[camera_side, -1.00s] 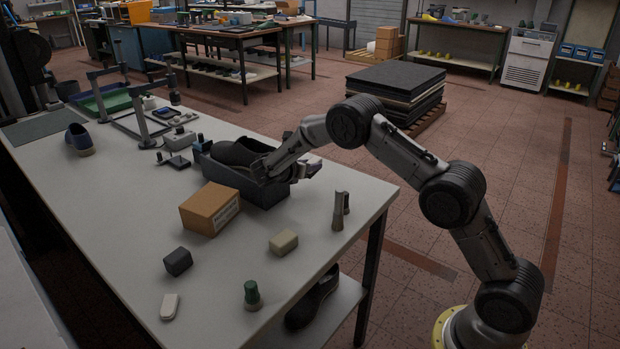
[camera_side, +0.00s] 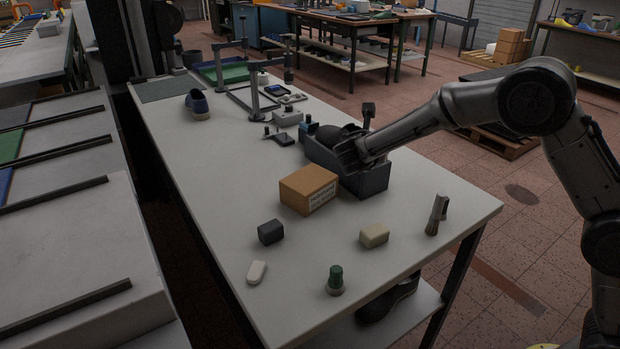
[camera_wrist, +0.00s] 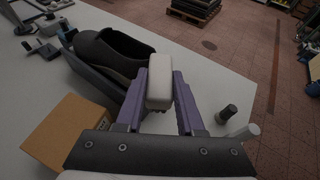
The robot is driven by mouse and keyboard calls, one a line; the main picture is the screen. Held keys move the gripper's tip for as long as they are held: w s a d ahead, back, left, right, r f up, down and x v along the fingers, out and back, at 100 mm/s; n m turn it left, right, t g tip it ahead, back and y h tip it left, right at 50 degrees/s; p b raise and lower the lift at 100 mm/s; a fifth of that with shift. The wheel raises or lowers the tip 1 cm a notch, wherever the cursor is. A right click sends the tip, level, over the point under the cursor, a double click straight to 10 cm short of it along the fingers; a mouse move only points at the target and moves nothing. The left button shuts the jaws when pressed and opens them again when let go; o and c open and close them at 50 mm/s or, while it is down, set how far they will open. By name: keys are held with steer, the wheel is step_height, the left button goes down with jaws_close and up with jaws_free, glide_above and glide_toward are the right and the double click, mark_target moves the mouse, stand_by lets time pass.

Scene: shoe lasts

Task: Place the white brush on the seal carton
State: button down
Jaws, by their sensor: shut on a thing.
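My gripper (camera_wrist: 160,98) has two purple fingers closed on a pale, rounded block, which I take to be the white brush (camera_wrist: 159,80); no bristles show. In the side view my gripper (camera_side: 354,156) is at the dark open bin (camera_side: 365,181), close to the black shoe form in it, and the held block cannot be made out. The seal carton (camera_side: 309,187), a brown box with a white label, stands on the table in front of the bin, to its left. The carton (camera_wrist: 65,128) is at lower left in the wrist view; its visible top is bare.
Near the carton stand a dark block (camera_side: 270,232), a cream block (camera_side: 374,235), a small white piece (camera_side: 257,272), a green-topped bottle (camera_side: 335,281) and a grey-handled bristle brush (camera_side: 436,216). The table (camera_side: 200,160) is clear left of the carton. Fixtures stand behind.

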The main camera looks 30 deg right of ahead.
steer(key=s+a+r+n+t+y, duration=0.15)
steer(key=a+r, duration=0.25)
steer(key=a, duration=0.6)
glide_above(308, 181)
steer(key=shift+n+t, duration=0.45)
steer(key=f, duration=0.8)
steer(key=shift+s+f, duration=0.25)
steer(key=shift+s, duration=0.1)
steer(key=shift+w+f, duration=0.4)
steer(key=shift+f, duration=1.6)
steer(key=shift+f, duration=0.15)
steer(key=c, duration=0.5)
jaws_free()
